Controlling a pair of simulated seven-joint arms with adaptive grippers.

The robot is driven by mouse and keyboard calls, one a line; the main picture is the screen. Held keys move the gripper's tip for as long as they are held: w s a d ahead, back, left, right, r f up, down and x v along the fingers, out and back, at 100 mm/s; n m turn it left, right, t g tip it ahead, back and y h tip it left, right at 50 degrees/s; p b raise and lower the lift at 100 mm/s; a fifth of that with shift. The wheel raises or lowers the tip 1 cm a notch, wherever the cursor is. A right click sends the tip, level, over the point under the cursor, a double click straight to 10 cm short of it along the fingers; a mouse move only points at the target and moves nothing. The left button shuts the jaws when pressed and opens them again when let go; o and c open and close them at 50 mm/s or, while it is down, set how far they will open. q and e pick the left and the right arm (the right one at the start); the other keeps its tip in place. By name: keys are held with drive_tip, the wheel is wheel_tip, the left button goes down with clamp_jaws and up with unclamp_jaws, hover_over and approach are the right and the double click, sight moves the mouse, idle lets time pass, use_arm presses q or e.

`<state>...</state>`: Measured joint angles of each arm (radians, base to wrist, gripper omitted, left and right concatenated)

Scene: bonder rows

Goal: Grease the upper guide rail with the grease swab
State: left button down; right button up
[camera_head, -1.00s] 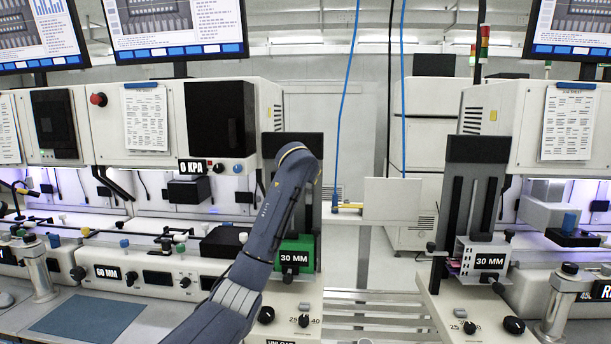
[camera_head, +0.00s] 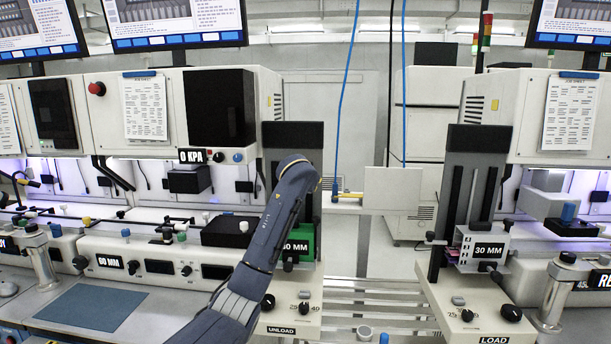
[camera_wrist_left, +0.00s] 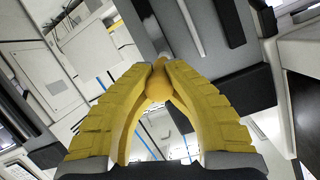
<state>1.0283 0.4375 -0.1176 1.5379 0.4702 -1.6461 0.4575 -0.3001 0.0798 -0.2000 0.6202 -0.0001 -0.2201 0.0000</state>
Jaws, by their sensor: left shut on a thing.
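In the left wrist view, my left gripper (camera_wrist_left: 158,85) has yellow ribbed fingers closed on an orange rounded piece, which looks like part of the grease swab (camera_wrist_left: 153,112). The rest of the swab is partly hidden by the fingers. Beyond the fingertips is a grey panel with dark bars (camera_wrist_left: 218,22). In the head view only my left arm shows, bent in front of the left machine's unload end; its gripper is hidden. I cannot tell which part is the upper guide rail. My right gripper is in neither current view.
A white-framed magazine (camera_head: 486,246) stands at the right machine's load end. Silver bars (camera_head: 375,300) span the gap between the machines. A blue hose (camera_head: 345,100) hangs above it.

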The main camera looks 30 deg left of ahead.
use_arm(q)
drive_tip(key=shift+f, duration=2.95)
drive_tip(key=shift+w+r, duration=0.1)
drive_tip(key=shift+r, duration=5.9)
drive_tip(key=shift+s+d, duration=0.4)
drive_tip(key=shift+s, duration=0.5)
drive_tip(key=shift+s+d, duration=0.45)
drive_tip(key=shift+s, duration=0.45)
drive_tip(key=shift+s+d, duration=0.4)
drive_tip(key=shift+s, duration=0.5)
drive_tip(key=shift+s+d, duration=0.1)
drive_tip(key=shift+s+d, duration=0.3)
drive_tip(key=shift+s, duration=0.35)
drive_tip(key=shift+s+d, duration=0.3)
drive_tip(key=shift+s, duration=0.3)
